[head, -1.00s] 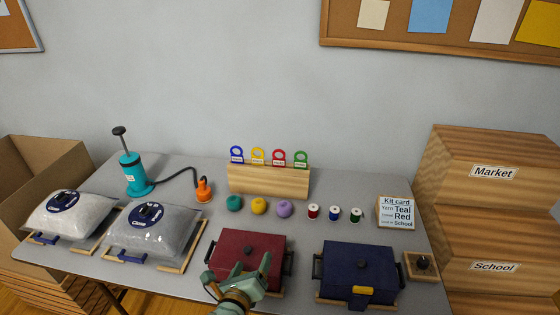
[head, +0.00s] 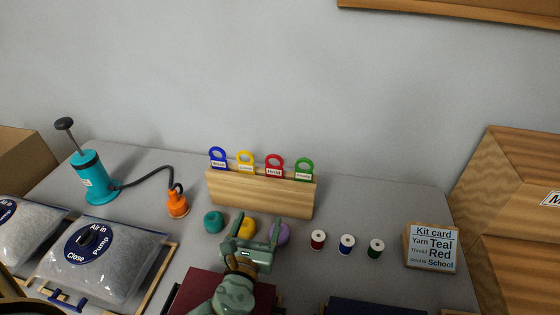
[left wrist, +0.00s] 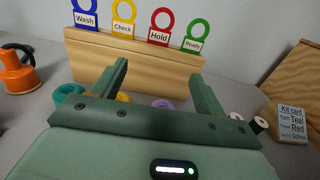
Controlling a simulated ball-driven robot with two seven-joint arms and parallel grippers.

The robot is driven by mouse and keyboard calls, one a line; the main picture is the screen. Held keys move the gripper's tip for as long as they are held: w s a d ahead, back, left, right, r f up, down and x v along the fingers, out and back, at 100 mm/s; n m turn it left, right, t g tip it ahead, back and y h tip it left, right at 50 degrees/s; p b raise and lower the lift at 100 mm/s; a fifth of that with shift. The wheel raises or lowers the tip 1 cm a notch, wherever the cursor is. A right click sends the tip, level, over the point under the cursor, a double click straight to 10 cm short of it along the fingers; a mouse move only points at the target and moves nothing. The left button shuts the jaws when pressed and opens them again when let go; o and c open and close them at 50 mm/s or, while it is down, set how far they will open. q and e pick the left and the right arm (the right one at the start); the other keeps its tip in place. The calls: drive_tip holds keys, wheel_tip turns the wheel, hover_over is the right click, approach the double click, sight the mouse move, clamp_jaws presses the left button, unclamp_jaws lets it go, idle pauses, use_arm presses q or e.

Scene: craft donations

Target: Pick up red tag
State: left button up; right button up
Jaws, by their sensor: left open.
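The red tag (head: 274,165), with a ring top and a label reading Hold, stands upright in the wooden tag holder (head: 260,195). It is between the yellow tag (head: 245,160) and the green tag (head: 303,168); a blue tag (head: 218,157) is at the left end. The red tag also shows in the left wrist view (left wrist: 160,24), beyond my fingers. My left gripper (head: 257,222) is open and empty, in front of the holder and over the yarn balls, apart from the red tag. My right gripper is in neither view.
Teal (head: 214,221), yellow (head: 248,228) and purple yarn balls (head: 281,234) are partly hidden by my gripper. Thread spools (head: 347,244) and a kit card (head: 431,247) stand right. A teal pump (head: 94,178) and orange nozzle (head: 177,203) stand left. A dark red case (head: 196,290) lies below.

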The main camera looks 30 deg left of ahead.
use_arm(q)
drive_tip(key=b, duration=0.1)
approach(274, 171)
drive_tip(key=w, duration=0.2)
drive_tip(key=x, duration=0.2)
drive_tip(key=b+x, duration=0.1)
drive_tip(key=x, duration=0.3)
drive_tip(key=shift+s+a+f+b, duration=0.1)
drive_tip(key=shift+a+b, duration=0.15)
drive_tip(key=shift+b, duration=0.05)
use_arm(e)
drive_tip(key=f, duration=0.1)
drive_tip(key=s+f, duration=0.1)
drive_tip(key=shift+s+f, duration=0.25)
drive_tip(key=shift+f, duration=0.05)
use_arm(q)
drive_tip(key=c, duration=1)
